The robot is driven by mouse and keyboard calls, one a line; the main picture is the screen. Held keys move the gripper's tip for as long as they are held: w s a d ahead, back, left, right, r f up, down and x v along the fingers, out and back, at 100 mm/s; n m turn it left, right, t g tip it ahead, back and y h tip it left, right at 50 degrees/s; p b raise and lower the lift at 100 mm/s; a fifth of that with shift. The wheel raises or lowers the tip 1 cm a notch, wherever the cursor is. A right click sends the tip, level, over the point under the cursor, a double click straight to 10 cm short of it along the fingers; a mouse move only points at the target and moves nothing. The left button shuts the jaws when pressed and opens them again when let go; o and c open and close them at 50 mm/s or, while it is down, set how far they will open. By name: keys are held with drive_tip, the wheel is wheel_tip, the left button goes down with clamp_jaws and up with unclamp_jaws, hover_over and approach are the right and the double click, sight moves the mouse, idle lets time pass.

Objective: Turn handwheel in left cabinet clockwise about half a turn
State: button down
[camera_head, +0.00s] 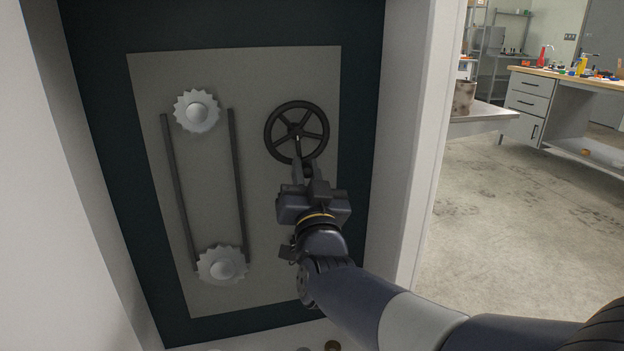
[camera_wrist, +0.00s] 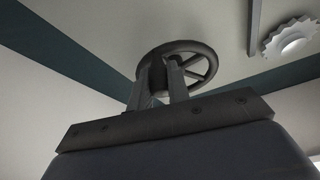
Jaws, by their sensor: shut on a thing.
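The handwheel (camera_head: 297,112) is a dark, spoked wheel on the grey back panel inside the cabinet, at the panel's upper right. It also shows in the wrist view (camera_wrist: 206,50), just beyond my fingers. My gripper (camera_head: 305,166) reaches up to the wheel from below. In the wrist view my fingers (camera_wrist: 161,82) are close together at the wheel's near rim, shut on it. The part of the rim between the fingers is mostly hidden.
Two pale toothed sprockets, an upper one (camera_head: 196,111) and a lower one (camera_head: 222,265), sit left of the wheel with dark bars between them. The cabinet's right wall (camera_head: 402,150) stands close beside my arm. A workbench (camera_head: 560,90) stands in the room at right.

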drive_tip(key=shift+a+m, duration=0.25)
drive_tip(key=shift+m, duration=0.45)
drive_tip(key=c, duration=1.3)
unclamp_jaws()
drive_tip(key=shift+c, duration=0.2)
drive_tip(key=p+v, duration=0.1)
drive_tip(key=v, duration=1)
drive_tip(key=shift+w, duration=0.1)
drive_tip(key=b+x, duration=0.1)
drive_tip(key=x, duration=1)
drive_tip(key=shift+d+n, duration=0.25)
drive_tip(key=shift+n, duration=0.45)
